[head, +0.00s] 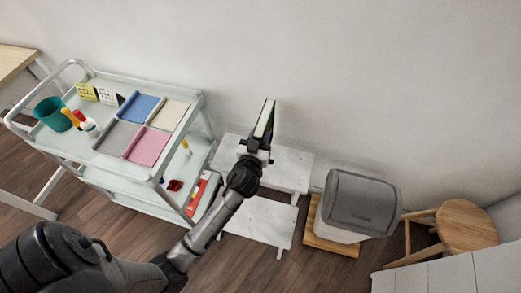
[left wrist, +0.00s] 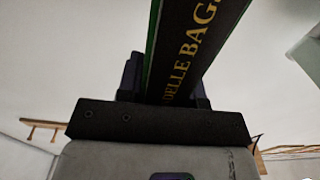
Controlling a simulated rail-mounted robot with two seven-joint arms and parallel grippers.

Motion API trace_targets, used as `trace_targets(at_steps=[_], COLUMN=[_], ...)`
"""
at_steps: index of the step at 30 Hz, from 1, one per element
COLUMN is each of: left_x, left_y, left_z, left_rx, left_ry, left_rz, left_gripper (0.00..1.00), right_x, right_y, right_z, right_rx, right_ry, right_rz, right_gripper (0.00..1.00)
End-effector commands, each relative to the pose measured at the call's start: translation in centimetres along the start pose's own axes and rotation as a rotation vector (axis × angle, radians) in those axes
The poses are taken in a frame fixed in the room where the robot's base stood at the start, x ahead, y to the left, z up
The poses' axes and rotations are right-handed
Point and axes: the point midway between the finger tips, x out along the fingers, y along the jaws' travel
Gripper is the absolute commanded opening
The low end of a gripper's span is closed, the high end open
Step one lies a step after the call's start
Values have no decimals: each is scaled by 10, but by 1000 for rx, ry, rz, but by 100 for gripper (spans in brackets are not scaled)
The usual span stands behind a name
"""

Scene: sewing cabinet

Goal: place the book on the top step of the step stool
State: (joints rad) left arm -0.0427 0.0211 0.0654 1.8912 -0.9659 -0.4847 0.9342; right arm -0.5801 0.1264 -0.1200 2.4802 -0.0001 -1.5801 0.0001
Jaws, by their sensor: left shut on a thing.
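My left gripper (head: 258,149) is shut on the book (head: 266,119), which stands out from the jaws with a dark cover and a green edge. In the left wrist view the book (left wrist: 190,50) shows a dark spine with gold lettering between the fingers. The white step stool has a marble-like top step (head: 290,165) and a lower step (head: 258,220). In the head view the gripper and book overlap the top step's left part. The height of the book above it is hard to tell. My right gripper is not in view.
A pale trolley (head: 75,158) with folded cloths (head: 148,146), a teal bucket (head: 52,114) and bottles stands left of the stool. A grey-lidded bin (head: 362,203) and a wooden stool (head: 467,226) stand to the right. The wall is close behind.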

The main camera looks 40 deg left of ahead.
Motion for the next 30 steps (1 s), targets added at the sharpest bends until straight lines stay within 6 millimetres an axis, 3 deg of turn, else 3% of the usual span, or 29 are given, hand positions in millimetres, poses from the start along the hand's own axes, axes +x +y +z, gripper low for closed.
trace_targets(at_steps=[15,29,30], left_x=[1,0,0], left_y=[0,0,0], left_z=[48,52,53], left_rx=[1,-1,0], left_ry=[5,5,1], left_rz=[2,1,0], left_gripper=[0,0,37], right_x=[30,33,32], right_y=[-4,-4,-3], right_z=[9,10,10], right_rx=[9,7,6], right_ry=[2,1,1], right_rz=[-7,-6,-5], right_gripper=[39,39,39])
